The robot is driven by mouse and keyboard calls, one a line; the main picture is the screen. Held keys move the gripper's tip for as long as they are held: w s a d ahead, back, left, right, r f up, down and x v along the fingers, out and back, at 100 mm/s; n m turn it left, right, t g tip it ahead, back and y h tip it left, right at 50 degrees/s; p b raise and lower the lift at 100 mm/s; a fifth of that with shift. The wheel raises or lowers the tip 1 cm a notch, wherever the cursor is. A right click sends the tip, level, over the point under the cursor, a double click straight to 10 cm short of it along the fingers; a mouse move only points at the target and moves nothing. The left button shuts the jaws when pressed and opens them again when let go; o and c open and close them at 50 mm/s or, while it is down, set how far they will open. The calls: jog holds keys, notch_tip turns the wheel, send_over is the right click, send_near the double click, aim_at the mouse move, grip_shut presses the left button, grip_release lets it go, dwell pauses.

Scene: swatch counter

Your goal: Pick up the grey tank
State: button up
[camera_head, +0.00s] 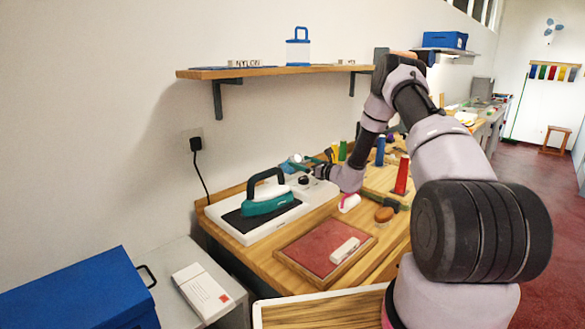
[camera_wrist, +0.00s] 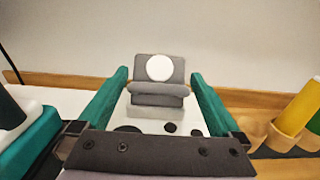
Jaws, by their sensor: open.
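The grey tank (camera_wrist: 158,92), a small grey block with a round white disc on its face, stands on the far part of a white base in the wrist view. My gripper (camera_wrist: 157,77) is open, with one teal finger to the left of the tank and one to the right. Gaps show between the fingers and the tank. In the head view my gripper (camera_head: 299,164) is at the back right of the white ironing base (camera_head: 232,232); I cannot make out the tank clearly there.
A teal iron (camera_head: 268,205) with a dark handle stands left of my gripper. A red mat (camera_head: 310,255) with a white block (camera_head: 345,250) lies in front. Bottles and spools, including a red one (camera_head: 402,176), stand to the right. A wall shelf (camera_head: 275,72) hangs above.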

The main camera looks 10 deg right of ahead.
aim_at(297, 160)
jog(key=x, duration=0.4)
jog(key=shift+r, duration=0.1)
grip_shut()
